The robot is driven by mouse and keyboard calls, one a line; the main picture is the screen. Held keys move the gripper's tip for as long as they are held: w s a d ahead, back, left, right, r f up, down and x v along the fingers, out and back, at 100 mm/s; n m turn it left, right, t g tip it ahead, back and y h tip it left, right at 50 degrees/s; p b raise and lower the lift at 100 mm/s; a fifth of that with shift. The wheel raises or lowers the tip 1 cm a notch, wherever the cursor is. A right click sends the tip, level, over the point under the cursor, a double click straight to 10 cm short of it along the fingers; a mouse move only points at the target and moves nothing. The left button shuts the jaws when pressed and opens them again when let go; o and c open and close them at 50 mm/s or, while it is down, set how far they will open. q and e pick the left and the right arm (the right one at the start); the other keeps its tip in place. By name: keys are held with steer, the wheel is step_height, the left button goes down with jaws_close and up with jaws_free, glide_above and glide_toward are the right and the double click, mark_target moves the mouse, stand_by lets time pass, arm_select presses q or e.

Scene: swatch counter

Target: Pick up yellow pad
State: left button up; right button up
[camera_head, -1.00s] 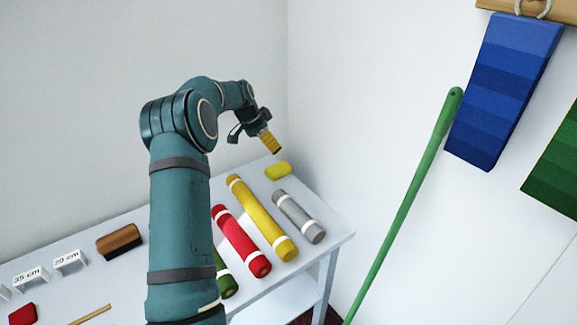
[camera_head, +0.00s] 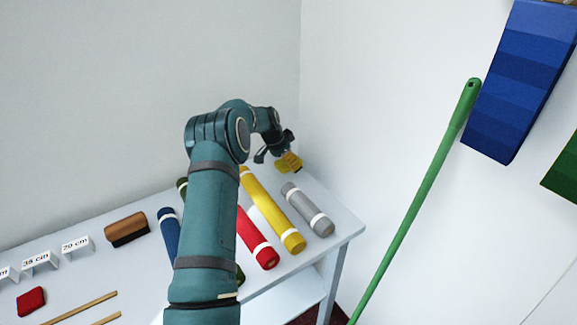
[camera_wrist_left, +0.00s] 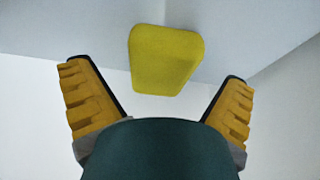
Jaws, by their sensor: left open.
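The yellow pad (camera_head: 281,170) lies at the far right corner of the white table, partly hidden behind my left gripper (camera_head: 277,158) in the head view. In the left wrist view the yellow pad (camera_wrist_left: 166,58) shows whole, ahead of and between the two yellow ribbed fingers. My left gripper (camera_wrist_left: 160,97) is open, with nothing between its fingers. I cannot tell the exact gap between the fingertips and the pad. My right gripper is not in view.
Rolls in yellow (camera_head: 272,212), red (camera_head: 258,243), grey (camera_head: 307,209) and blue (camera_head: 169,234) lie on the table (camera_head: 345,222). A brush (camera_head: 126,228) and a red pad (camera_head: 31,301) lie left. A green pole (camera_head: 418,195) leans at right.

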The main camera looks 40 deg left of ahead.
arm_select(q)
steer(key=shift+x, duration=0.8)
steer(key=shift+r, duration=0.15)
steer(key=c, duration=1.1)
steer(key=shift+o, duration=0.2)
step_height(320, 180, up, 10)
steer(key=shift+p, duration=0.85)
steer(key=o, duration=0.4)
steer(key=c, duration=0.5)
